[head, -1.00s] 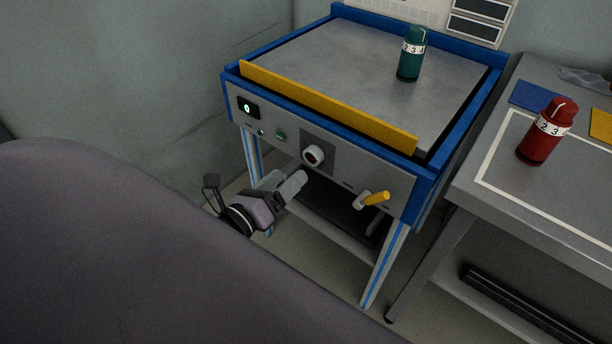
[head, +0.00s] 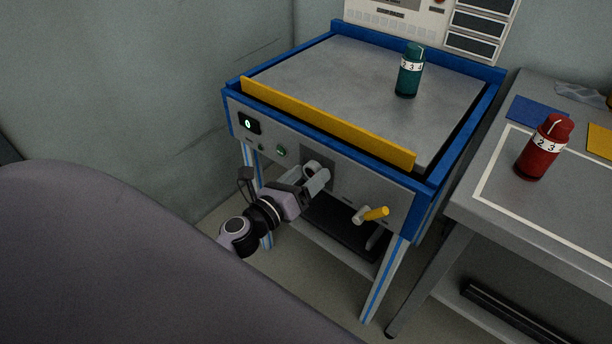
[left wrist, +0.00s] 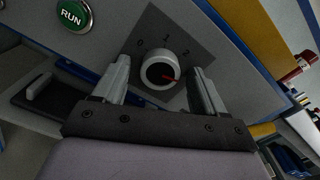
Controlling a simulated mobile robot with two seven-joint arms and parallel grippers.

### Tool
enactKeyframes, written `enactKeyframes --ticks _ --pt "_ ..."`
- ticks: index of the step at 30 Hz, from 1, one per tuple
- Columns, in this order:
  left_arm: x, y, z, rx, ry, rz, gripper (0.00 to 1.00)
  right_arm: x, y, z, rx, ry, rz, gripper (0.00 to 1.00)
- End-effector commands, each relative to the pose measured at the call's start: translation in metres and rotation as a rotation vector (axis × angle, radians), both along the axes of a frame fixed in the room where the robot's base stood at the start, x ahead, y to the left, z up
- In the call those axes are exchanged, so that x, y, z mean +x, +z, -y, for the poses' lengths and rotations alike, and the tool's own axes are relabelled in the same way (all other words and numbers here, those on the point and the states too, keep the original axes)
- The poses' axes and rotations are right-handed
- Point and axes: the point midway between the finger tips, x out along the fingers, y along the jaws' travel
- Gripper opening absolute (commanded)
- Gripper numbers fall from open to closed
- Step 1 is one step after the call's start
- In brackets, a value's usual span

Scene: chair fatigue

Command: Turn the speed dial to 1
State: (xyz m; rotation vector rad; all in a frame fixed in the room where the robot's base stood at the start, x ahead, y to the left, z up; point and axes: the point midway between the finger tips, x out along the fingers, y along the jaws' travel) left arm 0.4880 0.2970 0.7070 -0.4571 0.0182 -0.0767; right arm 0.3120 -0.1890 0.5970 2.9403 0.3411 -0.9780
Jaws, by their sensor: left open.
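The speed dial (left wrist: 160,70) is a white round knob with a red pointer on a dark plate marked 0, 1 and 2. The pointer is toward the right and slightly down in the left wrist view, not at the 1. My left gripper (left wrist: 160,66) is open, with one finger on each side of the dial; whether they touch it I cannot tell. In the head view the left gripper (head: 317,181) reaches up to the panel front and partly hides the dial (head: 310,169). My right gripper is not in view.
A green RUN button (left wrist: 73,15) is left of the dial. A yellow-handled lever (head: 375,213) sticks out to the right. A yellow bar (head: 325,120) runs above the panel. A green bottle (head: 410,72) stands on the machine top, a red bottle (head: 544,150) on the side table.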

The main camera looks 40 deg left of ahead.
Motion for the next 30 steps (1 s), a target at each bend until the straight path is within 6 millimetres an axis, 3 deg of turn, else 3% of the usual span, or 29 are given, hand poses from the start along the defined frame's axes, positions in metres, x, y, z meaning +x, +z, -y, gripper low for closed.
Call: enactKeyframes --ticks 4,9,20,30 --pt "-0.0001 0.0 0.0 0.0 0.0 0.0 0.68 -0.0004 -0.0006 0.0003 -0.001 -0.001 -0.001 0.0" --pt "-0.0002 0.0 0.0 0.0 0.0 0.0 0.15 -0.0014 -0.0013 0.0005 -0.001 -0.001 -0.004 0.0" --pt "-0.0003 0.0004 0.0 -0.042 0.0 -0.003 0.15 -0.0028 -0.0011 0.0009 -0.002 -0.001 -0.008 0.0" --pt "-0.0004 0.0009 0.0 -0.271 0.0 -0.022 0.15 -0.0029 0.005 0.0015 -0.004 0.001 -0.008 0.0"
